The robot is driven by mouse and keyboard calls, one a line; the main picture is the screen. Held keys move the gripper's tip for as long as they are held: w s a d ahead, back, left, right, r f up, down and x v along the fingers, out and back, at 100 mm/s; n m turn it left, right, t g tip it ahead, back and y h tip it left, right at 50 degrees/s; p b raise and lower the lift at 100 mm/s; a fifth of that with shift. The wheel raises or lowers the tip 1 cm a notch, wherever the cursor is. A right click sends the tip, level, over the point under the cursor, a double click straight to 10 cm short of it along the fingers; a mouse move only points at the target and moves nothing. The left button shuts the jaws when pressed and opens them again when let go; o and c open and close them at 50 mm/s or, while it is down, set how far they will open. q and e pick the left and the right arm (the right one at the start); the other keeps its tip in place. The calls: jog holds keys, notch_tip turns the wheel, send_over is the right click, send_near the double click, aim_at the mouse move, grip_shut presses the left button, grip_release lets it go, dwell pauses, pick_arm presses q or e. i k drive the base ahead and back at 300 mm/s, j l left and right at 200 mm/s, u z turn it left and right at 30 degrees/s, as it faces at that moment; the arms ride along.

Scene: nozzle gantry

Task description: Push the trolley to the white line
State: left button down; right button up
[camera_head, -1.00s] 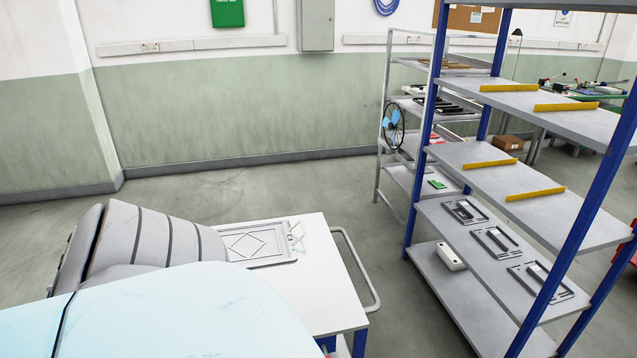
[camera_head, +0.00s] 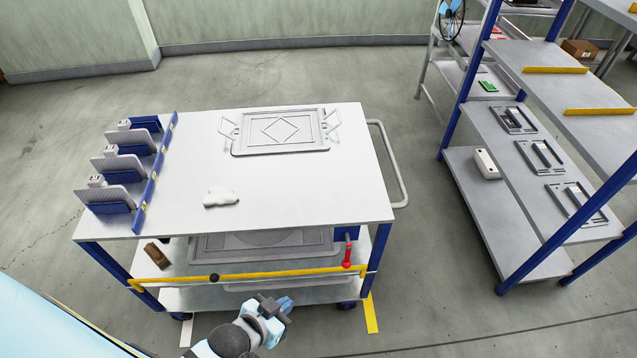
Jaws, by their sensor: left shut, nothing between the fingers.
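The trolley (camera_head: 290,190) stands in the middle of the head view, with a white top, blue legs and a pale push handle (camera_head: 399,180) on its right side. A short white line (camera_head: 186,330) shows on the floor by its front left leg, partly hidden under the trolley. My left gripper (camera_head: 283,305) is shut and empty, low in front of the trolley's near side, below the yellow bar (camera_head: 250,276). I cannot tell whether it touches the trolley. My right gripper is out of view.
A yellow floor line (camera_head: 370,313) lies by the front right leg. Shelving (camera_head: 470,200) stands to the right. Floor between shelving and trolley is clear.

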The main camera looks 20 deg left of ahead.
aim_at(341, 187)
jog(key=l+u, duration=0.35)
jog(key=i+l+u, duration=0.1)
jog(key=l+u, duration=0.45)
jog(key=u, duration=0.15)
jog(key=l+u, duration=0.2)
jog(key=l, duration=0.35)
jog(key=k+l+u, duration=0.2)
jog(key=l, duration=0.3)
jog(key=k+l, duration=0.1)
jog(key=l, duration=0.75)
jog(key=i+j, duration=0.25)
jog(key=i, duration=0.25)
jog(key=i+j, duration=0.3)
jog(key=i, duration=0.25)
